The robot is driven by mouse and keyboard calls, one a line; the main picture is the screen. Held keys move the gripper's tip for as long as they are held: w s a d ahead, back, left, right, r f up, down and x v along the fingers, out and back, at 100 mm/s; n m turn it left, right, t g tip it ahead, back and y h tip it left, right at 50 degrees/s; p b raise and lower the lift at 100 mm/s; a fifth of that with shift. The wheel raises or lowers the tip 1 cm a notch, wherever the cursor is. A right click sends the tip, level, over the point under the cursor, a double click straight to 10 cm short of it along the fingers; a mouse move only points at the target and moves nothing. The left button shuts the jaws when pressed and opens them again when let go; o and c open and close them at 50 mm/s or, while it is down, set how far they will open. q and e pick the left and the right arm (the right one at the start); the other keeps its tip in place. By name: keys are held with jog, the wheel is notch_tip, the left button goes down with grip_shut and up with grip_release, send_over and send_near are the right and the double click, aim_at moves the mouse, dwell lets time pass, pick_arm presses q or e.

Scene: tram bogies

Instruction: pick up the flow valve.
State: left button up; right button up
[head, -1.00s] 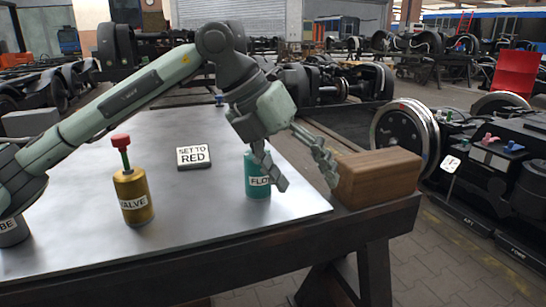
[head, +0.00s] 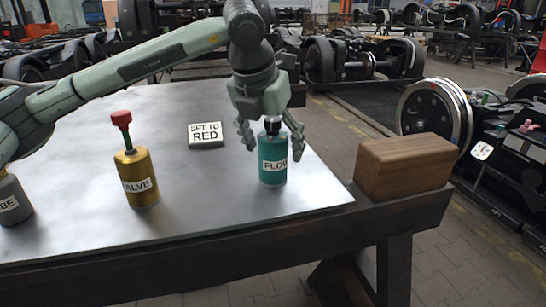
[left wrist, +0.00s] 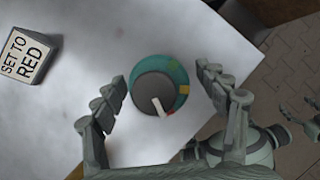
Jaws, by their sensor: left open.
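The flow valve is a teal cylinder (head: 272,165) with a dark top and a "FLOW" label, upright near the table's right edge. In the left wrist view the flow valve (left wrist: 172,74) shows from above, with a grey cap and a white and red pointer. My left gripper (head: 271,145) is open above it, pointing down, its fingers on either side of the valve's top. In the left wrist view the fingers (left wrist: 168,88) flank the valve with gaps on both sides. My right gripper cannot be made out in the head view.
A gold "VALVE" cylinder (head: 138,177) with a red knob and a grey cylinder (head: 12,202) stand to the left. A "SET TO RED" block (head: 206,135) lies behind. A wooden block (head: 405,166) sits right of the flow valve. The front of the metal tabletop (head: 215,204) is clear.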

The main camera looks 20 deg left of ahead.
pick_arm(q)
jog(key=c, duration=1.3)
